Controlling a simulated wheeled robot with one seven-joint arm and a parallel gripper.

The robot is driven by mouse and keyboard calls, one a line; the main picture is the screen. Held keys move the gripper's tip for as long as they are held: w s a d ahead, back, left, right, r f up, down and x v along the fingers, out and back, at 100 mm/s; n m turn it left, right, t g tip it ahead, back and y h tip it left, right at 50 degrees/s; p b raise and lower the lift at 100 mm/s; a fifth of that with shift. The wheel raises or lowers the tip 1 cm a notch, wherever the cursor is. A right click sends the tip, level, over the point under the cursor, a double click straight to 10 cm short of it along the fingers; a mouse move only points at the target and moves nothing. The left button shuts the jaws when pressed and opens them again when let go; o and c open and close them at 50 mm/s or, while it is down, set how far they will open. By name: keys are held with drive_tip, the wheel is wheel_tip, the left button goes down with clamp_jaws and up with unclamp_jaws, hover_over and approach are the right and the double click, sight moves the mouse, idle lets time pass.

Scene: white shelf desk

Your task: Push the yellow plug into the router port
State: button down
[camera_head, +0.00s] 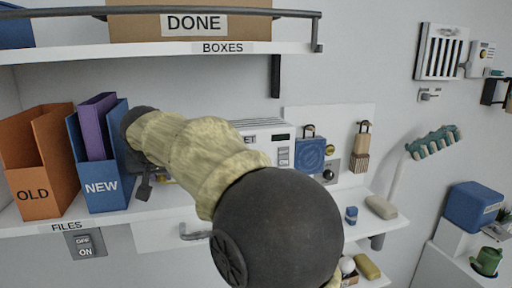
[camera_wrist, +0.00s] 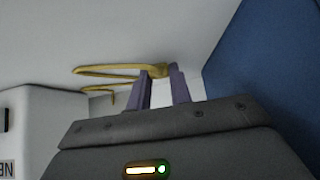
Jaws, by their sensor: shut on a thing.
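My gripper (camera_wrist: 161,84) has two purple-grey fingers in the wrist view, closed on the yellow plug (camera_wrist: 157,70) at their tips. A yellow cable (camera_wrist: 105,70) runs left from the plug and bends back. A white box (camera_wrist: 45,125) with partly cut-off lettering stands at the left of the wrist view; it seems to be the router. In the head view, a white device (camera_head: 262,132) with a label ending in "ET" is partly hidden behind my arm. My gripper is mostly hidden there, beside the blue file box. I cannot see the port or whether the plug touches it.
The blue "NEW" file box (camera_head: 105,185) stands close to my gripper and fills the right of the wrist view (camera_wrist: 265,60). An orange "OLD" box (camera_head: 45,175) is further left. The "BOXES" shelf (camera_head: 150,50) hangs above. A blue padlock-like block (camera_head: 310,154) is right of my arm.

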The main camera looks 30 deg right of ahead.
drive_tip(key=shift+s+a+r+b, duration=0.2)
drive_tip(key=shift+s+a+b, duration=0.05)
drive_tip(key=shift+s, duration=0.45)
drive_tip(key=shift+s+a+r+b, duration=0.2)
drive_tip(key=shift+s+b, duration=0.05)
drive_tip(key=shift+s, duration=0.45)
drive_tip(key=shift+s+r, duration=0.1)
idle(0.6)
drive_tip(key=shift+s+f+p+v, duration=0.1)
drive_tip(key=shift+p+v, duration=0.05)
drive_tip(key=shift+v, duration=0.6)
drive_tip(key=shift+s+f+p+v, duration=0.1)
drive_tip(key=shift+s+f+v, duration=0.05)
drive_tip(key=shift+v, duration=0.6)
drive_tip(key=shift+s+f+p+v, duration=0.1)
drive_tip(key=shift+p+v, duration=0.05)
drive_tip(key=shift+v, duration=0.6)
drive_tip(key=shift+a, duration=0.1)
